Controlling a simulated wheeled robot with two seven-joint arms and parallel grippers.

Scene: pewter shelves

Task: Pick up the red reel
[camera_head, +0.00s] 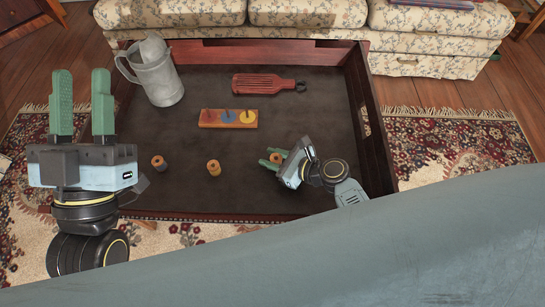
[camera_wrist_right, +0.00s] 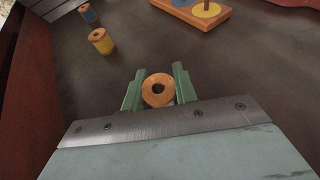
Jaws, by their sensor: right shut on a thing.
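A wooden reel (camera_wrist_right: 158,88) is between the fingers of my right gripper (camera_wrist_right: 159,80); its winding is hidden, so I cannot see whether it is the red one. It also shows in the head view (camera_head: 276,157), with my right gripper (camera_head: 270,156) shut on it low over the table, at the front right. Whether it touches the table I cannot tell. A yellow reel (camera_head: 213,168) and a blue reel (camera_head: 159,163) stand upright to its left. My left gripper (camera_head: 82,85) is open and empty, raised at the left.
A wooden peg board (camera_head: 203,118) with red, blue and yellow discs lies in mid-table. A red bottle-shaped thing (camera_head: 265,83) lies behind it; a grey pitcher (camera_head: 155,75) stands back left. Raised wooden edges (camera_head: 360,90) bound the table's right and back. A floral sofa (camera_head: 430,40) stands behind.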

